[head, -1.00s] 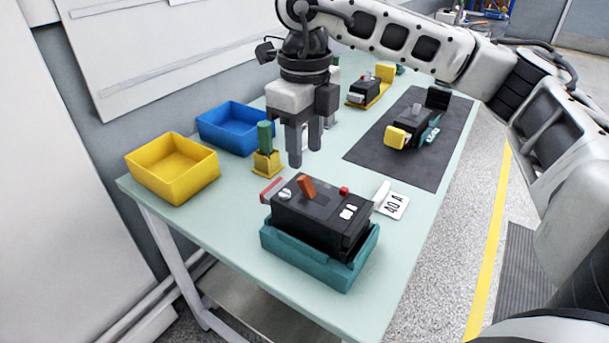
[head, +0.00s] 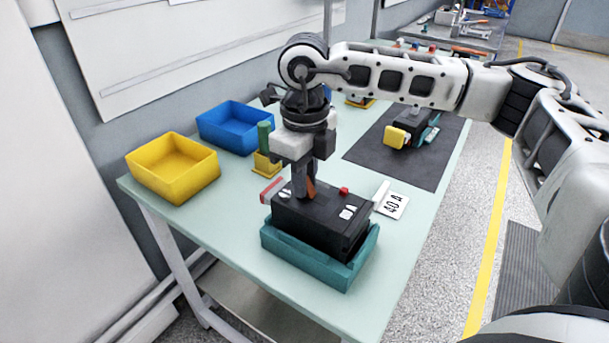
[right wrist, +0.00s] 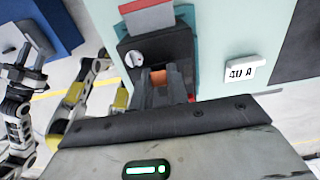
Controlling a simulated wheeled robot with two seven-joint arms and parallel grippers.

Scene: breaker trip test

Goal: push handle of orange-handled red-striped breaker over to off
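The black breaker (head: 322,223) sits in a teal holder (head: 318,268) at the near part of the bench, with a red-striped piece (head: 270,189) at its left side. Its orange handle (head: 311,188) is partly hidden by my right gripper (head: 304,190). The gripper points down at the breaker top, its fingers on either side of the handle. In the right wrist view the handle (right wrist: 158,77) shows between the fingers, which look apart; contact is unclear.
A 40 A label (head: 393,205) lies right of the breaker. A yellow bin (head: 172,182), a blue bin (head: 222,140) and a green-handled item in a yellow stand (head: 266,163) are behind left. Another breaker (head: 413,128) lies on a dark mat (head: 420,172).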

